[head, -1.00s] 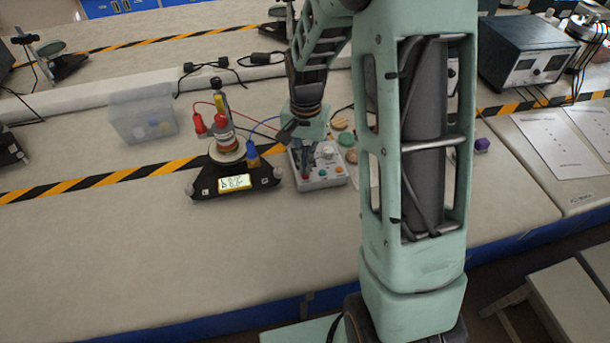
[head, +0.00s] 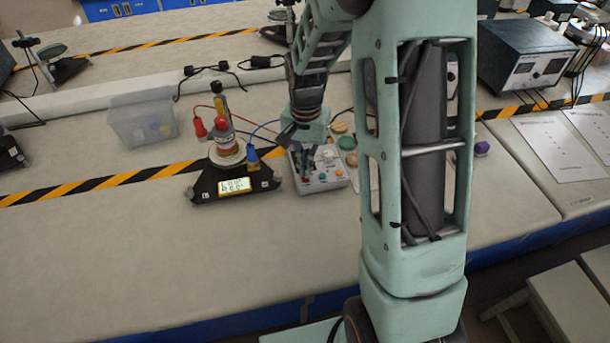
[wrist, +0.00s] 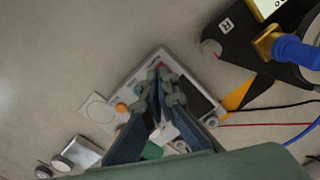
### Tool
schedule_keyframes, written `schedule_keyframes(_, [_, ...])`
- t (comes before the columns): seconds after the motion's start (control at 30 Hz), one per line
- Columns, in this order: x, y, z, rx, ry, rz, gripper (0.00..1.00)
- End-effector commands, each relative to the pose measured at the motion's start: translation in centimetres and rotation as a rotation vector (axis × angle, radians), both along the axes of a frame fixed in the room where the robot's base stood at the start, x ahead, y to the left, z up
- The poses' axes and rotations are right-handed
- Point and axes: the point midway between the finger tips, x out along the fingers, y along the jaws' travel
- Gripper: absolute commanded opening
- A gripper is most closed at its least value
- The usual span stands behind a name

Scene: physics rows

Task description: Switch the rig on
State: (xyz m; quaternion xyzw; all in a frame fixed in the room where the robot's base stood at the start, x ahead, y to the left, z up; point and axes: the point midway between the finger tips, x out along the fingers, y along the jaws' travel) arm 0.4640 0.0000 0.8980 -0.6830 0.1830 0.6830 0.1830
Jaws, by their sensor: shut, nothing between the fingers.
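The rig (head: 236,185) is a black base with a lit yellow display (head: 234,185), a round stacked middle and red and blue plugs. The display shows two lines of characters, too small to read surely. Beside it on the right is a grey control box (head: 328,184) with red, teal and orange buttons; it also shows in the wrist view (wrist: 128,86). My gripper (head: 306,175) is shut and empty, pointing down over the box. Its tips are at the red button (wrist: 161,66) on the box's edge. I cannot tell whether they touch it.
A clear plastic bin (head: 143,120) stands at the left. Coloured discs (head: 346,142) lie behind the box, and a purple block (head: 482,148) lies right of my arm. Red and blue wires run behind the rig. The front bench top is clear.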

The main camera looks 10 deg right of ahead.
Motion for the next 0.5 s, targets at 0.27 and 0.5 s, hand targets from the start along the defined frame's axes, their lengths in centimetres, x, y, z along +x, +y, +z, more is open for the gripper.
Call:
schedule_keyframes(0.27, [0.00, 0.00, -0.02, 0.000, 0.000, 0.000, 0.00])
schedule_keyframes(0.5, [-0.01, 0.00, -0.32, 0.000, 0.000, 0.000, 0.00])
